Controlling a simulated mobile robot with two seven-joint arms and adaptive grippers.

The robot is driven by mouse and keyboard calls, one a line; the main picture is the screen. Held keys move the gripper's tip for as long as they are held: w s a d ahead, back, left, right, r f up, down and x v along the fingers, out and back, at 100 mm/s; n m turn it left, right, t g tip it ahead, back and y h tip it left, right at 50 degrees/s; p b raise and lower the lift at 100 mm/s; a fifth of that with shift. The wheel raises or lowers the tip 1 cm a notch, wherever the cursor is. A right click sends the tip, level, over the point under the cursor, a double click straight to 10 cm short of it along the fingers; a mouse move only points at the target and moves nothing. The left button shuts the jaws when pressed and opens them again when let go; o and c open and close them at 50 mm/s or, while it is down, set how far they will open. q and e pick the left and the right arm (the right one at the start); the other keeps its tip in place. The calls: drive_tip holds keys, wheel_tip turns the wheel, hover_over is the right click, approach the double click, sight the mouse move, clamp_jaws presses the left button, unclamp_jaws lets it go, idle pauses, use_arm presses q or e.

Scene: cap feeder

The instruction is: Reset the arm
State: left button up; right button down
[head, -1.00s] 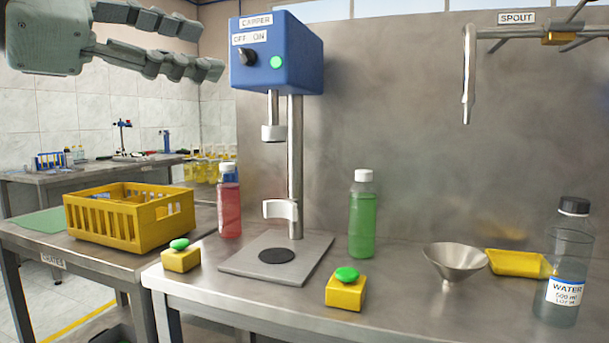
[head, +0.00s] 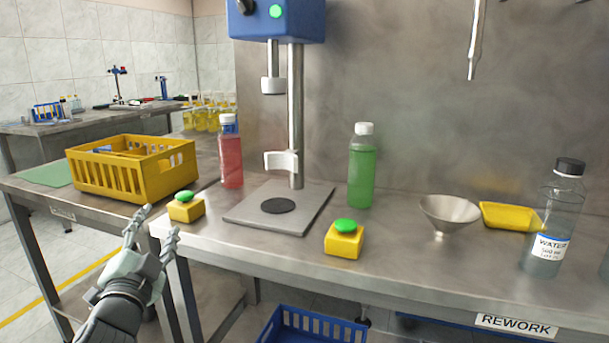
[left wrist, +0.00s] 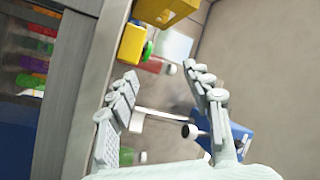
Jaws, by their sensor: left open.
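My left gripper (head: 152,226) is open and empty at the lower left of the head view, by the left front corner of the steel bench. Its two fingers stand apart, and they also show in the left wrist view (left wrist: 165,92). The blue capper (head: 283,22) stands on the bench with its green light lit and its top cut off by the frame. A yellow box with a green button (head: 186,208) lies just beyond my gripper, apart from it. A second such box (head: 344,240) stands to the right of the capper's base plate (head: 240,212). My right gripper is not in view.
A red bottle (head: 230,155) and a green bottle (head: 361,170) flank the capper. A funnel (head: 448,212), a yellow tray (head: 510,217) and a water bottle (head: 553,225) stand at right. A yellow crate (head: 135,170) is on the left table. A blue crate (head: 310,328) lies below the bench.

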use_arm(q)
drive_tip(key=s+a+f+n+g+y, duration=0.1)
drive_tip(key=s+f+n+g, duration=0.3)
drive_tip(key=f, duration=0.8)
drive_tip(key=s+a+f+n+g, duration=0.1)
drive_tip(key=s+f+g, duration=0.4)
drive_tip(key=f, duration=0.8)
drive_tip(key=s+d+f+n+g, duration=0.1)
drive_tip(key=s+f+g, duration=0.2)
drive_tip(key=s+f, duration=0.5)
drive_tip(key=s+d+f+n+g+h+p, duration=0.1)
drive_tip(key=s+f+g, duration=0.3)
drive_tip(key=s+f, duration=0.4)
drive_tip(key=s+d, duration=0.1)
drive_tip(key=s, duration=0.5)
drive_tip(key=shift+s+f+n+g+h, duration=0.3)
drive_tip(key=shift+n, duration=0.1)
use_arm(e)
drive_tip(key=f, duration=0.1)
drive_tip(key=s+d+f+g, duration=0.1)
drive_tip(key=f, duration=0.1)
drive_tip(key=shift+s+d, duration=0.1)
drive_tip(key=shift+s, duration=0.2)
